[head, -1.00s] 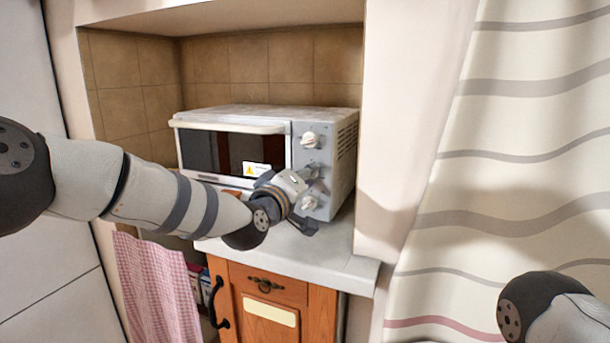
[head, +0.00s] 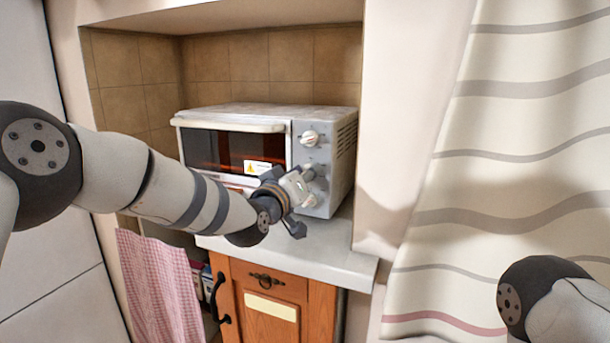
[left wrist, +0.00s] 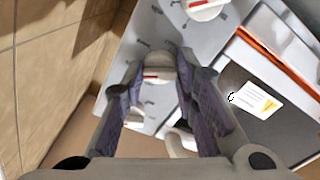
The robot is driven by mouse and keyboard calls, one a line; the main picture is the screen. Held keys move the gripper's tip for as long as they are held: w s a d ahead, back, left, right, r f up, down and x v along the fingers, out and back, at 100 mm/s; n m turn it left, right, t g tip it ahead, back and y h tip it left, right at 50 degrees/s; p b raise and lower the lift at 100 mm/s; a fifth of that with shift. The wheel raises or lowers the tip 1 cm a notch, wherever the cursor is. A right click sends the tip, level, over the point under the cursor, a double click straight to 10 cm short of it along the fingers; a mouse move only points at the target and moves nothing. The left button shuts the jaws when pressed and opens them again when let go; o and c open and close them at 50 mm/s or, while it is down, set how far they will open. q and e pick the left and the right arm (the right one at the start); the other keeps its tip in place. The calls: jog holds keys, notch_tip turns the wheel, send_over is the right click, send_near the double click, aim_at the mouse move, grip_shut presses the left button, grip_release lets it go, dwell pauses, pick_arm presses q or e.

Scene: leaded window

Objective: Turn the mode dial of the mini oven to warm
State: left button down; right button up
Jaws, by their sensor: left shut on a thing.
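The mini oven (head: 232,112) is a white box with a dark glass door and a grey control panel on its right. A white upper knob (head: 309,138) shows clear on the panel. My left gripper (head: 305,198) is at the panel's lower part and partly hides the knobs there. In the left wrist view my left gripper (left wrist: 160,75) has its fingers shut on a white knob (left wrist: 160,67) with a red mark. Another knob (left wrist: 205,8) shows beyond it. I cannot read the panel markings. My right gripper is out of view.
The oven stands on a pale counter (head: 300,248) in a tiled niche, above a wooden cabinet (head: 268,310). A pink checked towel (head: 155,280) hangs at the left. A striped curtain (head: 510,150) hangs at the right.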

pick_arm(q)
jog(key=c, duration=1.3)
grip_release()
jog(key=v, duration=1.2)
